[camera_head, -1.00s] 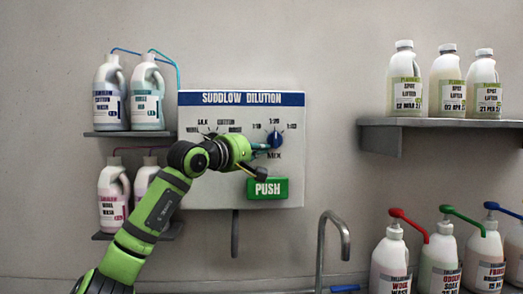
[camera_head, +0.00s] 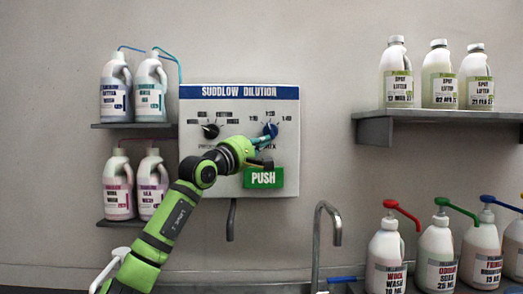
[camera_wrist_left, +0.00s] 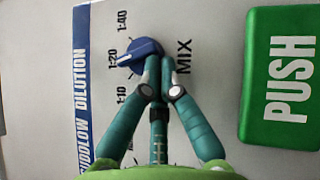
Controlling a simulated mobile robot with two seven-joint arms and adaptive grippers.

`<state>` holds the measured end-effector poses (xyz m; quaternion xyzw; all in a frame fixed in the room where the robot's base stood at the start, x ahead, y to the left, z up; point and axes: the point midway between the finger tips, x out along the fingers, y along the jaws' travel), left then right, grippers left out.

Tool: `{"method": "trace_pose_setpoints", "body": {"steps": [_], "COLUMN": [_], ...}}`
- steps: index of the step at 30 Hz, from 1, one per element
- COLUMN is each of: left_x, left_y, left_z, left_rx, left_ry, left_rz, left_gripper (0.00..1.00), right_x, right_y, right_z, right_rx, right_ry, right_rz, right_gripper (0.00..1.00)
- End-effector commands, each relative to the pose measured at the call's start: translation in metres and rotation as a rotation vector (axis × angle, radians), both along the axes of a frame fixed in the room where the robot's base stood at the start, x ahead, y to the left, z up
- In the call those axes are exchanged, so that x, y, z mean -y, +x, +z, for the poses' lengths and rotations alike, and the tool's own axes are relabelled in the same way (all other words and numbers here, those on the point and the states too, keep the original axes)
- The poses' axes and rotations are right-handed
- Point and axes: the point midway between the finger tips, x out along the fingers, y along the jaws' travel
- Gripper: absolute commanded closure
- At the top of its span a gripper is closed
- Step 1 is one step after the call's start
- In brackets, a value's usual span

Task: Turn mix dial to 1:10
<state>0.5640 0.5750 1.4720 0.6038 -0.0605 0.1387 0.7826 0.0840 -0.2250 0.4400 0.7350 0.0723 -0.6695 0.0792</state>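The mix dial (camera_head: 270,130) is a blue round knob on the right of the white Suddlow Dilution panel (camera_head: 225,105). In the left wrist view the dial (camera_wrist_left: 140,52) has a pale ridge pointing roughly to the 1:20 mark; the 1:10 mark is further down that picture. My left gripper (camera_head: 263,142) is at the dial's lower edge in the head view. In the left wrist view its teal fingertips (camera_wrist_left: 159,68) are drawn close together and cover one side of the dial. I cannot tell if they pinch it. My right gripper is not in view.
A green PUSH button (camera_head: 264,178) is just below the dial. A black second dial (camera_head: 210,131) is at the panel's left. Bottles stand on left shelves (camera_head: 135,125) and a right shelf (camera_head: 440,114). A tap (camera_head: 328,235) and pump bottles (camera_head: 437,255) are lower right.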

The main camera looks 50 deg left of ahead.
Motion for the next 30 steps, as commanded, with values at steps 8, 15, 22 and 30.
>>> {"method": "trace_pose_setpoints", "body": {"steps": [8, 15, 22, 30], "left_x": [0.006, 0.008, 0.009, 0.01], "left_y": [0.004, 0.007, 0.008, 0.008], "left_z": [-0.003, -0.004, -0.005, -0.004], "left_rx": [0.14, 0.135, 0.133, 0.135], "left_ry": [-0.104, -0.101, -0.101, -0.1], "left_rz": [-0.005, -0.005, -0.007, -0.007], "left_gripper": [1.0, 1.0, 1.0, 1.0], "right_x": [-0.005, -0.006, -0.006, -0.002], "right_y": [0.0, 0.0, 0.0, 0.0], "right_z": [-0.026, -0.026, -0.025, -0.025], "right_rx": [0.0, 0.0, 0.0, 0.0], "right_ry": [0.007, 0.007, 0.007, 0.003], "right_rz": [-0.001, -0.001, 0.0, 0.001], "right_gripper": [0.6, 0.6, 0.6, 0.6]}}
